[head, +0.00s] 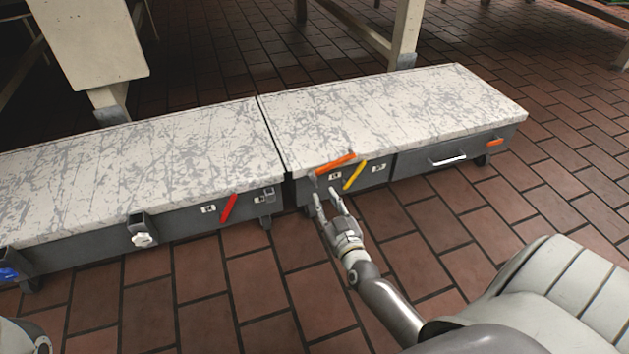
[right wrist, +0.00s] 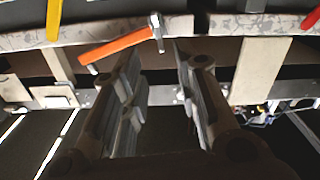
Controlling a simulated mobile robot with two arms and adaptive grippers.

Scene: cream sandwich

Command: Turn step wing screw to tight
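A white wing screw (head: 143,240) sits on the dark front side of the left step (head: 120,160), left of centre in the head view. How tight it is, I cannot tell. My right gripper (head: 327,195) is open and empty, in front of the right step below its orange lever (head: 335,165), well to the right of the screw. In the right wrist view, the fingers (right wrist: 157,60) stand apart beneath an orange lever (right wrist: 118,46) with a grey end. The screw is not recognisable there. My left gripper is out of view.
A red lever (head: 229,208) lies between the screw and my right gripper. A yellow lever (head: 354,176) and a drawer with a white handle (head: 449,160) are to the right. A blue part (head: 8,274) is far left. The brick floor (head: 190,295) in front is clear.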

